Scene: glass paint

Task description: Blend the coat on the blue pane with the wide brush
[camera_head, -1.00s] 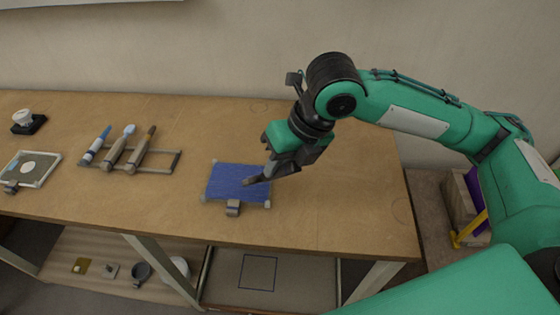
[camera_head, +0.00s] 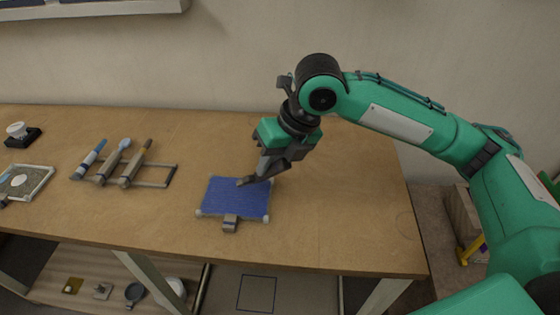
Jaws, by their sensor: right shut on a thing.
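The blue pane (camera_head: 232,205) lies flat on the wooden workbench, with pale corner pieces and a small grey clip (camera_head: 230,223) at its front edge. Fine streaks show across its blue surface. My right gripper (camera_head: 262,177) is over the pane's back right part. It is shut on a dark, short tool, taken to be the wide brush (camera_head: 245,182), mostly hidden by the fingers. The brush's tip is at the pane's back edge area and looks to touch it, though contact is hard to confirm. My left gripper is out of view.
A rack (camera_head: 157,184) left of the pane holds three brushes. Further left are a framed pale pane (camera_head: 36,186) and a white-topped item on a black base (camera_head: 18,131). Small items lie on the shelf below. The bench right of the pane is clear.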

